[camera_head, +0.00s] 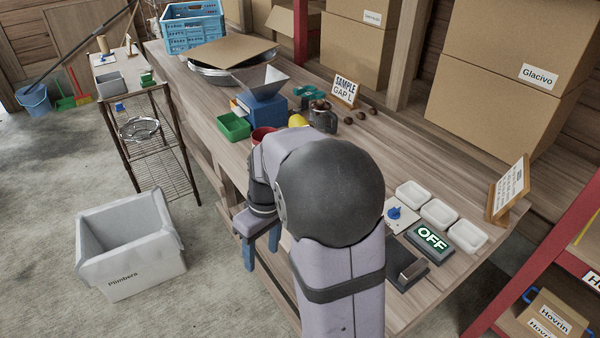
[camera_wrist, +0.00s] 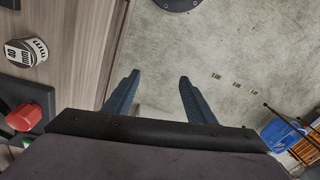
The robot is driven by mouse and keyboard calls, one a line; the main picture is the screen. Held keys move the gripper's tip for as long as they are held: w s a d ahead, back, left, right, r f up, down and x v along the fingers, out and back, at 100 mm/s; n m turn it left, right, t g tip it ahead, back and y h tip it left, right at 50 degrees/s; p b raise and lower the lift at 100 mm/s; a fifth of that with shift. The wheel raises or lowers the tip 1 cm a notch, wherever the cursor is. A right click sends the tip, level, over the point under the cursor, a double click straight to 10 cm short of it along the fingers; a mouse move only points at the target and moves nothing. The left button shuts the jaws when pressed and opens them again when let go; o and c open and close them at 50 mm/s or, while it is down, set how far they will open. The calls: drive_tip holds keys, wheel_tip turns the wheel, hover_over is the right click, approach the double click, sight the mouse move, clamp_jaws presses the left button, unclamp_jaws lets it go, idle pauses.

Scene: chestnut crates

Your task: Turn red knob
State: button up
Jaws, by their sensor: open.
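The red knob (camera_wrist: 24,117) shows at the left edge of the wrist view, on a dark mount at the table's side. I cannot make it out in the head view, where my arm covers part of the table. My gripper (camera_head: 262,257) is beyond the table's front edge, over the floor. In the wrist view my gripper (camera_wrist: 160,76) has its two blue fingers apart with nothing between them. The knob is well to the left of the fingers and not touched.
A white cylinder marked 40 mm (camera_wrist: 27,52) is near the knob. The wooden table (camera_head: 455,285) holds white dishes (camera_head: 438,213), an OFF sign (camera_head: 432,238), a green bin (camera_head: 234,126) and a red container (camera_head: 262,134). A grey crate (camera_head: 130,245) stands on the floor.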

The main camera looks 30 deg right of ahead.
drive_tip(key=w+d+r+n+t+y+p, duration=0.1)
drive_tip(key=w+d+r+n+p, duration=0.2)
drive_tip(key=d, duration=0.4)
drive_tip(key=w+d+r+n+t+p, duration=0.1)
drive_tip(key=w+d+r+p, duration=0.15)
drive_tip(key=w+d, duration=0.4)
drive_tip(key=w+d+r+n+t+y+p, duration=0.1)
drive_tip(key=w+d+r+n+p, duration=0.15)
drive_tip(key=d, duration=0.65)
drive_tip(key=shift+s+a+p+x, duration=0.15)
drive_tip(key=shift+p+x, duration=0.35)
drive_tip(key=shift+x, duration=1.3)
drive_tip(key=shift+s+a+p+x, duration=0.15)
drive_tip(key=shift+p+x, duration=0.3)
drive_tip(key=shift+x, duration=1.3)
drive_tip(key=shift+c, duration=0.5)
drive_tip(key=c, duration=0.9)
